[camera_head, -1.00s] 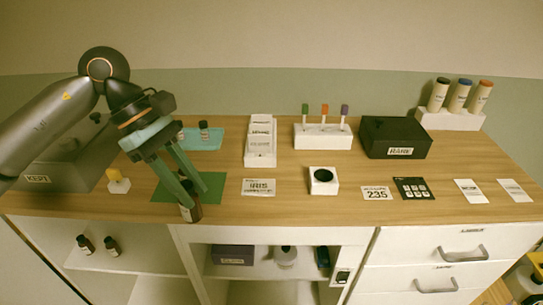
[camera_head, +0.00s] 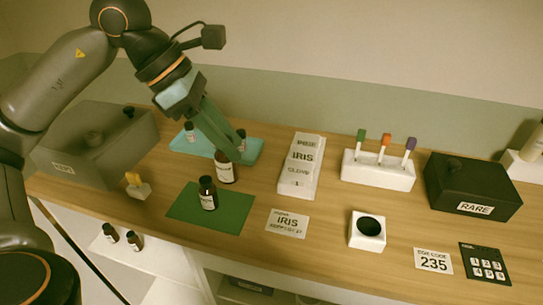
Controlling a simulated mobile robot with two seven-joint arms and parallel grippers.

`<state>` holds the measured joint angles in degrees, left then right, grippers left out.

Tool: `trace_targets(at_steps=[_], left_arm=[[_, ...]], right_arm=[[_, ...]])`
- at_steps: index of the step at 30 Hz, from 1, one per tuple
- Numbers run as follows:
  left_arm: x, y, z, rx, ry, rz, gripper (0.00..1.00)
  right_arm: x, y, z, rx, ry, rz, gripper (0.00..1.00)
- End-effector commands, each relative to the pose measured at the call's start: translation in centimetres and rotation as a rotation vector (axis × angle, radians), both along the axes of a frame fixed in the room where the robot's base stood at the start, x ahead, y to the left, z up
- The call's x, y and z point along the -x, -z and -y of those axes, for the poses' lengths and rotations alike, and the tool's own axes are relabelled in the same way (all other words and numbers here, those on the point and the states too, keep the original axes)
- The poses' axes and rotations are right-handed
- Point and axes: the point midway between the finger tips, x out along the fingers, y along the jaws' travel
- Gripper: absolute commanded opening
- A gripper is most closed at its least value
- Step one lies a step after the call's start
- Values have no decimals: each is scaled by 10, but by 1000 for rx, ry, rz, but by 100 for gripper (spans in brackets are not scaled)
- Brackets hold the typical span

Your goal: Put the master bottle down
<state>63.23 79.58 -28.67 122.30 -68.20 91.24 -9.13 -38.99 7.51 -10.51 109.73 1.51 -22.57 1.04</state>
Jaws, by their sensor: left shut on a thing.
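My left gripper (camera_head: 229,152) points down and is shut on a brown bottle with a pale label, the master bottle (camera_head: 226,171). The bottle is upright, behind the green mat (camera_head: 238,211) and in front of the teal tray (camera_head: 250,155). Whether its base touches the table is hard to tell. A second dark bottle (camera_head: 208,194) with a white label stands upright on the green mat. Two small bottles are at the tray, one at its left (camera_head: 190,133) and one partly behind the gripper (camera_head: 241,139). My right gripper is not in view.
An IRIS card (camera_head: 287,223) lies right of the mat. A white block with a dark round hole (camera_head: 367,232), a tester stand (camera_head: 378,172) and a black RARE box (camera_head: 470,190) are further right. A grey box (camera_head: 95,150) is left.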

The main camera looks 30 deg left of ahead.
Motion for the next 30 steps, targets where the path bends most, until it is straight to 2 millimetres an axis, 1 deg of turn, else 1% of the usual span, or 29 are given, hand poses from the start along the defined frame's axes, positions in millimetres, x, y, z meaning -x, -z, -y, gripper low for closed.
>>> trace_targets(at_steps=[2, 11, 12, 15, 18, 25, 30], left_arm=[[-11, 6, -7, 3, -3, -7, 0], [-73, 37, -46, 3, -2, -6, 0], [-78, 48, -50, 3, -1, -7, 0], [-91, 66, -58, 2, 1, -7, 0], [-99, 79, -64, 0, 0, -5, 0], [-111, 95, -70, 1, 1, -4, 0], [-112, 119, -72, -1, 1, -6, 0]], right_arm=[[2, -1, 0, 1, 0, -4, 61], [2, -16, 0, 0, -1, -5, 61], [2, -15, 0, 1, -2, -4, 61], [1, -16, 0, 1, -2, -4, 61], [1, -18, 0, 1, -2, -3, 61], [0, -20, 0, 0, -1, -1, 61], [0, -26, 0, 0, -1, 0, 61]])
